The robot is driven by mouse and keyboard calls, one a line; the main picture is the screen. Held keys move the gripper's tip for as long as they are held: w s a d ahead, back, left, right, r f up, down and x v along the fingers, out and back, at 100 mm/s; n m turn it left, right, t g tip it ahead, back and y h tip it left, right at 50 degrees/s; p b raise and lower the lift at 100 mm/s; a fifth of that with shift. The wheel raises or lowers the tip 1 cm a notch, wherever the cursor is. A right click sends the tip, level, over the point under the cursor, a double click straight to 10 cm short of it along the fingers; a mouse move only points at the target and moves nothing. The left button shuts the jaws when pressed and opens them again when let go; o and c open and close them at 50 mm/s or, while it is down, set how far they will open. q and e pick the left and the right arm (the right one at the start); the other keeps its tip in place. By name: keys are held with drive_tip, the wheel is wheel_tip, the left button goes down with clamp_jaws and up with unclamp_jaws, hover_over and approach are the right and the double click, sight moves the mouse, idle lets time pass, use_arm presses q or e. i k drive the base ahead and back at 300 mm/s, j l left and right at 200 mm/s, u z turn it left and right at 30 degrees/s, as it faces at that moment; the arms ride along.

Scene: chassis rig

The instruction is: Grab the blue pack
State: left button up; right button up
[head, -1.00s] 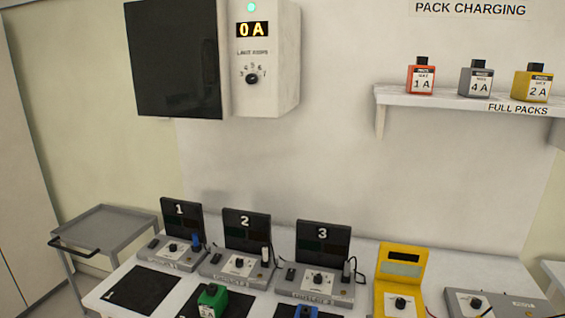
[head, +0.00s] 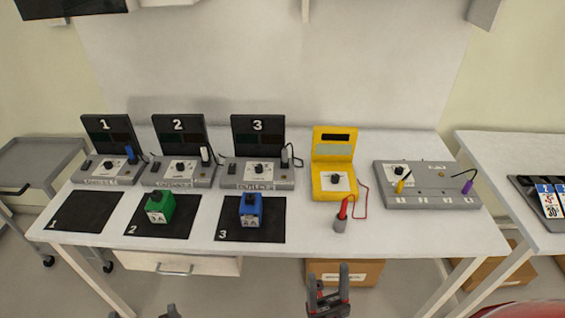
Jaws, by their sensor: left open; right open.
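The blue pack (head: 250,208) stands upright on the black mat numbered 3 (head: 272,235), at the front middle of the white table. Its front label reads as a number and A, too small to be sure of. My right gripper (head: 328,280) is at the bottom edge, right of the blue pack and in front of the table, with its two fingers apart and nothing between them. My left gripper (head: 143,311) barely shows at the bottom edge, left of the blue pack, with its tips apart. Most of it is cut off by the frame.
A green pack (head: 160,207) stands on mat 2, left of the blue pack. Mat 1 (head: 86,212) is empty. Three numbered outlets, a yellow tester (head: 333,180) with a red probe (head: 341,215), and a grey box (head: 428,185) line the table. A cart (head: 30,160) stands left.

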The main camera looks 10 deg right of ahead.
sight(251, 207)
drive_tip(key=i+j+z, duration=0.2)
drive_tip(key=j, duration=0.35)
drive_tip(key=j+z, duration=0.2)
drive_tip(key=j, duration=0.4)
drive_tip(key=i+j+z, duration=0.2)
drive_tip(key=j, duration=0.4)
drive_tip(key=k, duration=0.05)
